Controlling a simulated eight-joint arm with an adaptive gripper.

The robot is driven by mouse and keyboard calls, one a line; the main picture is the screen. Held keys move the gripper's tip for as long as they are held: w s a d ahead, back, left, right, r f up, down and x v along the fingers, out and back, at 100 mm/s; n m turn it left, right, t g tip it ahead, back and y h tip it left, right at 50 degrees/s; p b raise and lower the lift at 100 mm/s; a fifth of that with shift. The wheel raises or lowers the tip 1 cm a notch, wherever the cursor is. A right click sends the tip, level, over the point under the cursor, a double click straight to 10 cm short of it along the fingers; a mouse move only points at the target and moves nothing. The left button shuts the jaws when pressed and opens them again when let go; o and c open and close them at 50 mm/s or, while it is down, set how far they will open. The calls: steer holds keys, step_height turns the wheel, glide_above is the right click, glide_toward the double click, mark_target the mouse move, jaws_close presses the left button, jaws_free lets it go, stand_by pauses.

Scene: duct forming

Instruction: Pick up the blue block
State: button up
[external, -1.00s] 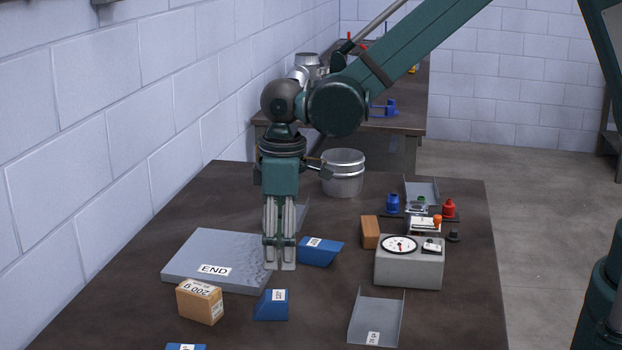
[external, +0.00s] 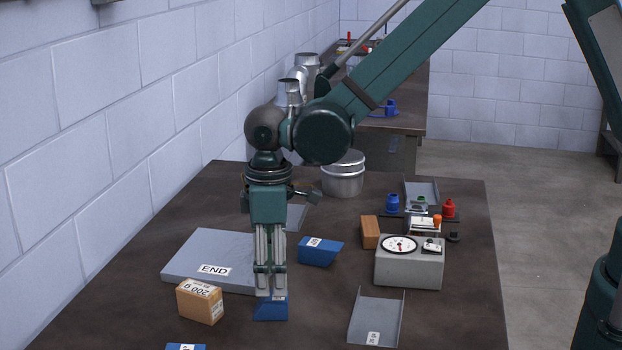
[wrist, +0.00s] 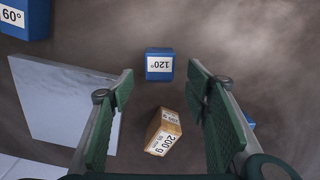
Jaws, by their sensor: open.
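A blue block (external: 271,311) with a slanted side lies on the table, directly below my gripper (external: 270,292) in the external view. The fingertips hide its upper part. A second blue block (external: 320,252) lies farther back to the right, and a third (external: 186,347) is cut off by the bottom edge. In the wrist view, a blue block labelled 120° (wrist: 159,66) shows between the open fingers (wrist: 162,77), with nothing held. A blue block labelled 60° (wrist: 24,18) is at the top left. I cannot tell if the fingertips touch any block.
A wooden 200 g block (external: 200,301) stands left of my gripper; it also shows in the wrist view (wrist: 163,132). A grey slab marked END (external: 205,259) lies behind it. A gauge box (external: 409,270) and a grey channel (external: 376,318) are to the right.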

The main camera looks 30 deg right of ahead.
steer(key=shift+f, duration=0.35)
steer(key=shift+f, duration=0.1)
steer(key=shift+f, duration=2.55)
steer(key=c, duration=1.2)
steer(key=shift+o, duration=0.2)
steer(key=shift+r, duration=0.25)
steer(key=shift+r, duration=4.8)
